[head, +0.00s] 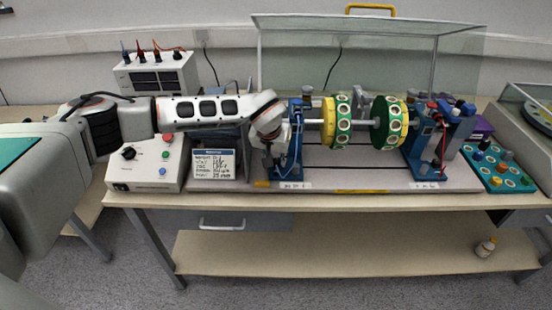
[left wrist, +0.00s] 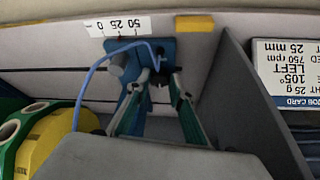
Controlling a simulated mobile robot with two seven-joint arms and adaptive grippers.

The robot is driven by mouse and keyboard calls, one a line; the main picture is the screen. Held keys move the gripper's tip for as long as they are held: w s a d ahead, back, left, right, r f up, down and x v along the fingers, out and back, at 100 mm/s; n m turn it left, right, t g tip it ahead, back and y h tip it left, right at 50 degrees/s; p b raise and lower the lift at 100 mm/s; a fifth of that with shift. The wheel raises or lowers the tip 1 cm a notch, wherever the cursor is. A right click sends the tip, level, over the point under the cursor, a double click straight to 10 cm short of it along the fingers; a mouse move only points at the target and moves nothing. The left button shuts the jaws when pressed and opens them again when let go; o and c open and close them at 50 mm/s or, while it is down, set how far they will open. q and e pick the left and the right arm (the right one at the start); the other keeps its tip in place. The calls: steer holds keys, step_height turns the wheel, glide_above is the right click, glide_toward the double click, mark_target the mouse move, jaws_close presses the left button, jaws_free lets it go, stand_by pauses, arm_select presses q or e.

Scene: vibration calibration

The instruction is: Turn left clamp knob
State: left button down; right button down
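The left blue bearing stand (head: 296,140) holds the left end of the rotor shaft. My left gripper (head: 268,160) points down at the stand's left side. In the left wrist view, my left gripper (left wrist: 157,84) has its two fingers apart, reaching toward the blue stand (left wrist: 148,50). A small dark knob (left wrist: 160,77) shows between the fingertips; I cannot tell whether either finger touches it. A grey round part (left wrist: 117,63) is on the stand's left in that view. A blue cable crosses in front of the stand. My right gripper is not in view.
The rotor has two yellow-green discs (head: 337,122). A grey panel (left wrist: 238,105) stands close beside the gripper. The job card (head: 214,164), control box (head: 146,163) and clear cover (head: 350,45) are around it. The right blue stand (head: 425,155) is further right.

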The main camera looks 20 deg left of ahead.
arm_select(q)
steer(key=shift+n, duration=0.3)
steer(key=n, duration=0.1)
steer(key=n+y, duration=0.1)
steer(key=n, duration=0.1)
steer(key=n+y, duration=0.1)
steer(key=n, duration=0.1)
steer(key=shift+w+d+g, duration=0.1)
steer(key=shift+d+g, duration=0.2)
steer(key=shift+d, duration=0.05)
steer(key=n+y, duration=0.1)
steer(key=n, duration=0.1)
steer(key=n+g, duration=0.1)
steer(key=n, duration=0.2)
steer(key=shift+w+d+y, duration=0.1)
steer(key=shift+y, duration=0.3)
steer(key=shift+g, duration=0.3)
steer(key=c, duration=1.8)
jaws_free()
steer(key=shift+o, duration=0.2)
steer(key=v, duration=1.2)
